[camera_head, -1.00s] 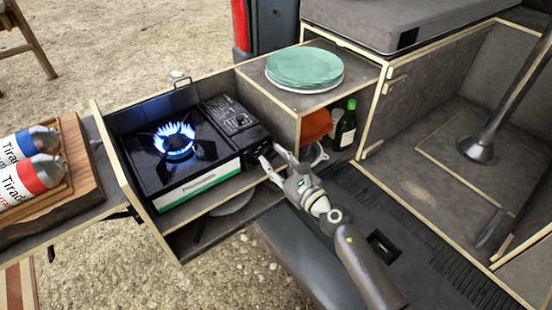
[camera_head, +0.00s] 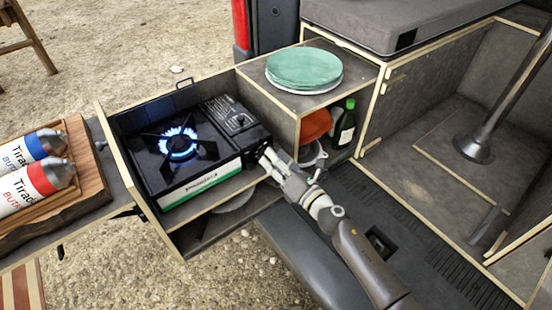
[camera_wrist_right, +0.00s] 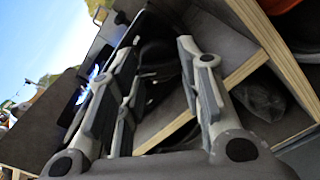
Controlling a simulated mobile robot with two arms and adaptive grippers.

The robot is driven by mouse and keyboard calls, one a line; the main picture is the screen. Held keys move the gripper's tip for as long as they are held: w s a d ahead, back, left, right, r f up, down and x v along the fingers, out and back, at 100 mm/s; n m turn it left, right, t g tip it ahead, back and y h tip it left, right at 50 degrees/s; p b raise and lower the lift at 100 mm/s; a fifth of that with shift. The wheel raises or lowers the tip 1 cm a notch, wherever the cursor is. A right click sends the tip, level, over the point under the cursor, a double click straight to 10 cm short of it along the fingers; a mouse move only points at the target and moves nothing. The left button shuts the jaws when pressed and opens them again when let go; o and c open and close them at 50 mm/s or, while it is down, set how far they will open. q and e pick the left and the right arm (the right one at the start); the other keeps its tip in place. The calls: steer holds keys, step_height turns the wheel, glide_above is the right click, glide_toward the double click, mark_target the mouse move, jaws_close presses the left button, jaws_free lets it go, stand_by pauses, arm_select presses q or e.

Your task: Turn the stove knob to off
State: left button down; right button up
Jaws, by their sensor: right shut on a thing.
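The black camping stove (camera_head: 158,168) sits in the pull-out wooden box, with a white and green strip along its front. Its burner is lit with a ring of blue flame (camera_head: 178,143), which also shows as a blue glow in the wrist view. My right gripper (camera_head: 268,160) is at the right end of the stove's front, with its fingers close together and shut on the stove knob. The fingers hide the knob, so I cannot tell its angle. In the right wrist view the two fingers (camera_wrist_right: 155,60) reach toward the dark stove side. My left gripper is not in view.
Green plates (camera_head: 304,68) are stacked on the shelf right of the stove. Below are an orange item (camera_head: 314,124), a dark green bottle (camera_head: 345,128) and a pot. Two gas canisters (camera_head: 30,185) lie on a wooden board at the left.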

steer(key=shift+m+p, duration=1.2)
steer(key=shift+m, duration=3.8)
steer(key=o, duration=1)
steer(key=v, duration=1.2)
